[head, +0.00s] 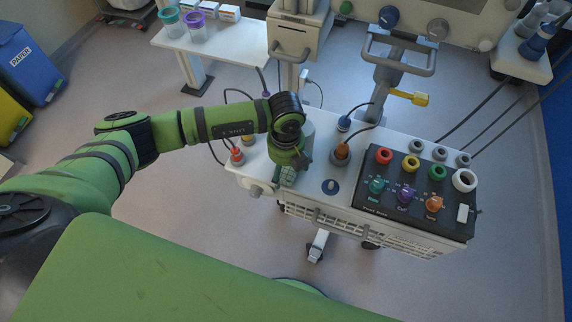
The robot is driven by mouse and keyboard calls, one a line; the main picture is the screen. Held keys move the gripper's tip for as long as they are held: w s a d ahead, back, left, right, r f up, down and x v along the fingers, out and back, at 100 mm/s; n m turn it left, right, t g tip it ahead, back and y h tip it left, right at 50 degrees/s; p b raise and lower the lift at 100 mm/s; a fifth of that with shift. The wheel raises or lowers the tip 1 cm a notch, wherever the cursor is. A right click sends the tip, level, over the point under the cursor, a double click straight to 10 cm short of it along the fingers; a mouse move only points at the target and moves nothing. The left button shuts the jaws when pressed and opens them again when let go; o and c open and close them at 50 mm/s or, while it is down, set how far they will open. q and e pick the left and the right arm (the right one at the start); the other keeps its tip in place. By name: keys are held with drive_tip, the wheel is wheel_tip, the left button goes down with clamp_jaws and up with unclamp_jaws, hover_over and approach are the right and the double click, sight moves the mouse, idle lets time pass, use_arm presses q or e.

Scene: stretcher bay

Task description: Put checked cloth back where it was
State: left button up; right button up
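My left arm comes in from the left and bends down over the white cart top. My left gripper (287,165) points down at the cart's front left part and is mostly hidden by its own wrist. A small grey-green patterned thing (285,177), which looks like the checked cloth, shows at the fingertips near the cart's front edge. I cannot tell whether the fingers are closed on it or only beside it. My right gripper is not in view.
The cart top (318,172) bears a black panel (395,217) with coloured knobs at right. Brown-orange (341,152) and red (237,155) fittings with cables stand near the gripper. A side table (225,38) with cups is at upper left; blue and yellow bins stand far left.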

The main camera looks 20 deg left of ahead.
sight(286, 169)
use_arm(q)
wheel_tip(286, 169, up, 12)
drive_tip(key=b, duration=0.4)
idle(0.6)
